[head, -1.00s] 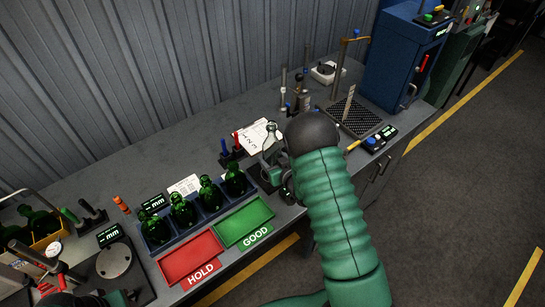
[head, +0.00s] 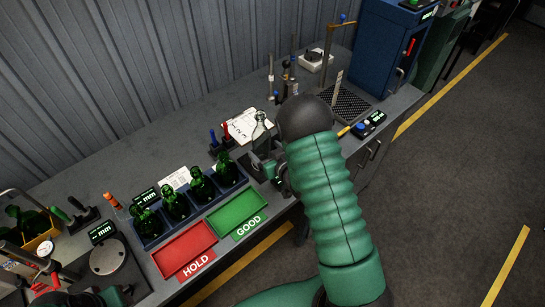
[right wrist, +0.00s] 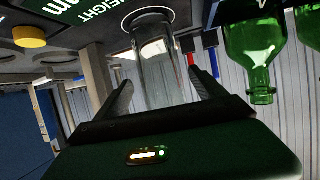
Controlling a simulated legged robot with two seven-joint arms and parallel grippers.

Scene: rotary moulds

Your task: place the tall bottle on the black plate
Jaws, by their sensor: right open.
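A clear glass bottle (head: 262,122) stands upright on the bench, partly hidden by my right arm. In the right wrist view the clear bottle (right wrist: 158,60) lies between the two fingers of my right gripper (right wrist: 165,92). The fingers are apart on either side of it, and I see no clear contact. In the head view the right gripper (head: 270,168) is low beside the bottle, mostly hidden by its own arm. A black perforated plate (head: 352,104) lies at the right of the bench. Dark and green parts at the bottom left corner may be my left arm; its jaws cannot be made out.
Several green bottles (head: 201,186) stand in a blue rack (head: 152,241). In front are a red HOLD tray (head: 183,250) and a green GOOD tray (head: 237,214). A blue cabinet (head: 387,50) and a tall post stand by the plate. Papers (head: 246,126) lie behind the bottle.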

